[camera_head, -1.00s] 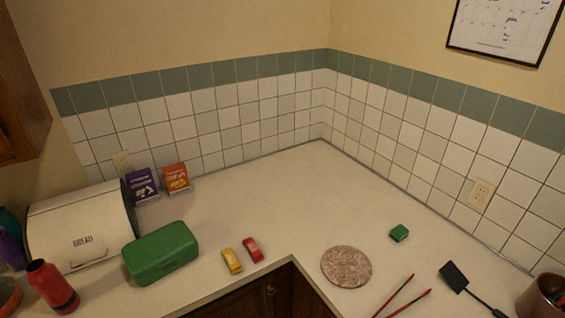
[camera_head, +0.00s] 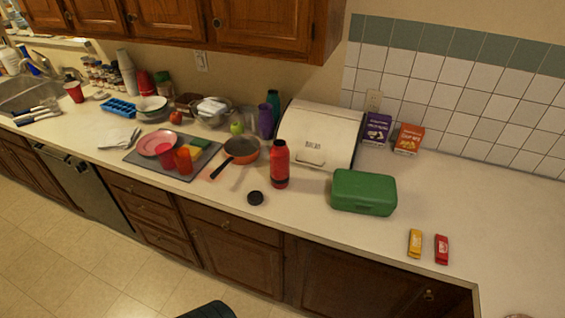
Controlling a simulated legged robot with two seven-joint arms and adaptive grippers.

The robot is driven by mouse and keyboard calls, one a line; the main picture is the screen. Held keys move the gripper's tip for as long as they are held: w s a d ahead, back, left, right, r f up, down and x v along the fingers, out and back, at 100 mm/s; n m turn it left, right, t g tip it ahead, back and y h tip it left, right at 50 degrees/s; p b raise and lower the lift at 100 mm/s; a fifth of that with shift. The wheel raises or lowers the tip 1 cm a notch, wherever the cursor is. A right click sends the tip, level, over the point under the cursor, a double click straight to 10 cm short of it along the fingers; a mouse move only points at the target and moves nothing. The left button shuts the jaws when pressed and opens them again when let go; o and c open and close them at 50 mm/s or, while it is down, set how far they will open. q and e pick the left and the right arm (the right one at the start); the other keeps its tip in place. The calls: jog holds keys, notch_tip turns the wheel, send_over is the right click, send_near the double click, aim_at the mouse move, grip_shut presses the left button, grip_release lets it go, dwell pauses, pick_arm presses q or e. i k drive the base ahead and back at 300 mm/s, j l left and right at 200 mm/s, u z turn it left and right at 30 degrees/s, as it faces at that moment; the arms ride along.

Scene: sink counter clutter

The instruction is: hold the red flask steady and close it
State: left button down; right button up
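The red flask (camera_head: 279,165) stands upright on the counter, in front of the white bread box and left of the green box. It has a dark band near its base. Its top is too small to make out clearly. A round black lid (camera_head: 255,198) lies on the counter near the front edge, to the left of the flask and apart from it. A dark piece at the bottom edge of the view may be part of my arm. No gripper fingers can be made out.
The bread box (camera_head: 318,135) is close behind the flask and the green box (camera_head: 363,192) to its right. An orange pan (camera_head: 241,152) stands to its left, with a tray (camera_head: 135,156) of dishes beyond. Yellow and red small items (camera_head: 428,246) lie at right.

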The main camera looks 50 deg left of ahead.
aim_at(279, 153)
jog(key=u, duration=1.75)
